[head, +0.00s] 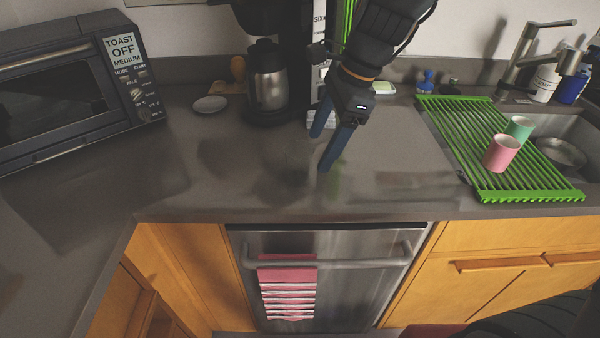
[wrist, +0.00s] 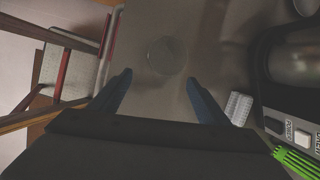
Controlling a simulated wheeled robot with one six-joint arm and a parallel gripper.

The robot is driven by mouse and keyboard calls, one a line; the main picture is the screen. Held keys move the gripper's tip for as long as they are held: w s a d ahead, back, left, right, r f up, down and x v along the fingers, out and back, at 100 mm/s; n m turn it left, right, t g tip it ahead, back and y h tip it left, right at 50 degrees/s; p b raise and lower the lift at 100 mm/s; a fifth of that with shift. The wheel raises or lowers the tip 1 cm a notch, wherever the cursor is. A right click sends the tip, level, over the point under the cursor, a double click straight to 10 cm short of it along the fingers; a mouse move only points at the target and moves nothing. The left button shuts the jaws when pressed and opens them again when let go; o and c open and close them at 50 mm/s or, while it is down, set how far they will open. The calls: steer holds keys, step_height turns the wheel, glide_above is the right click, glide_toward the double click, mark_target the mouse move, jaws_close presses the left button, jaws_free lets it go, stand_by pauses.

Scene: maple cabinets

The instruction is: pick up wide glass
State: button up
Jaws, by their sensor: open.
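The wide glass (wrist: 166,56) shows in the wrist view as a faint, clear round outline on the grey counter. It lies just beyond my gripper's fingertips, roughly centred between them. In the head view I cannot make it out clearly against the counter's reflections. My gripper (head: 322,150) points down over the counter in front of the coffee maker, its two blue fingers spread. In the wrist view the gripper (wrist: 159,77) is open, with nothing held between the fingers.
A coffee maker with a steel carafe (head: 270,76) stands behind and left of my gripper. A toaster oven (head: 60,85) is at far left. A green rack (head: 455,135) with pink (head: 501,153) and mint (head: 519,128) cups lies right. The front counter is clear.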

mark_target(299, 143)
steer(key=a+m, duration=0.1)
steer(key=a+f+m, duration=0.1)
steer(key=a, duration=0.1)
steer(key=w+a, duration=0.1)
steer(key=a, duration=0.1)
steer(key=shift+f+m+y, duration=0.15)
steer(key=shift+m+y, duration=0.25)
steer(key=f, duration=0.2)
steer(key=s+f, duration=0.1)
steer(key=f, duration=0.1)
steer(key=shift+a, duration=0.4)
steer(key=shift+w+a+f, duration=0.1)
steer(key=shift+a+f, duration=0.15)
steer(key=shift+f, duration=0.3)
steer(key=c, duration=1.2)
